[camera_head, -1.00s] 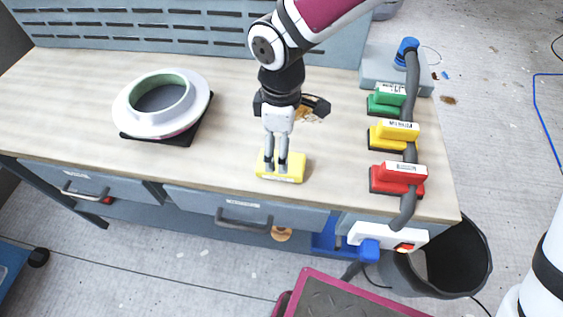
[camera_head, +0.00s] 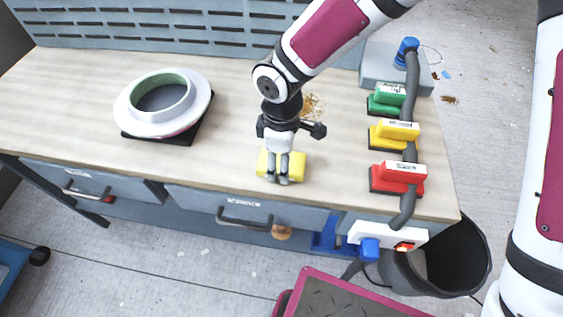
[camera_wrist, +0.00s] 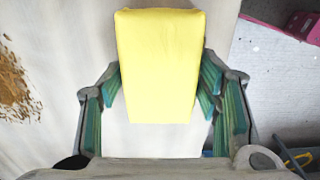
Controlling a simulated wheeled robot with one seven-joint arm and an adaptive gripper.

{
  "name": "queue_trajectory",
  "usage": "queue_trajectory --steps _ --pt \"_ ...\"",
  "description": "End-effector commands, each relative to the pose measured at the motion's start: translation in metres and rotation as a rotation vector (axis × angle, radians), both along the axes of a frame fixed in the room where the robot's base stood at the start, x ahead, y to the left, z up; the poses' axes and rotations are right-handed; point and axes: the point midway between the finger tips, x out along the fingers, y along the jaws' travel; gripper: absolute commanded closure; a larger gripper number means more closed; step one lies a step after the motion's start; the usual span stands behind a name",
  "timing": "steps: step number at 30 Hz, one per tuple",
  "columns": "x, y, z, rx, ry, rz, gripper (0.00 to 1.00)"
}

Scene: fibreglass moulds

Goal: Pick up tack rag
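The tack rag is a bright yellow block (camera_head: 299,164) lying on the workbench near its front edge. In the wrist view the tack rag (camera_wrist: 160,65) fills the upper middle, its long side running up the picture. My gripper (camera_head: 278,180) points down at the block, with its fingers low at its middle. In the wrist view the teal-padded fingers of my gripper (camera_wrist: 161,88) lie on either side of the block, close to its edges. I cannot tell whether the pads press on it. The fingertips are partly hidden by the block.
On the wooden bench (camera_head: 226,160) stands a white ring mould (camera_head: 190,115) at left. Green (camera_head: 387,100), yellow (camera_head: 394,135) and red (camera_head: 397,178) sanding blocks line the right, beside a grey hose (camera_head: 411,85). A brown patch (camera_head: 312,107) lies behind my gripper.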

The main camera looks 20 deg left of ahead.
Motion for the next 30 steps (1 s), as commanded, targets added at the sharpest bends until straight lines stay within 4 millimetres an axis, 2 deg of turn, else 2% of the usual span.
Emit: queue_trajectory --steps 14,22,30 --pt "0.001 0.000 0.005 0.000 -0.001 -0.002 0.66" --pt "0.001 0.000 0.038 0.002 -0.004 -0.002 0.66" --pt "-0.058 -0.029 0.042 -0.002 -0.003 0.003 0.66"
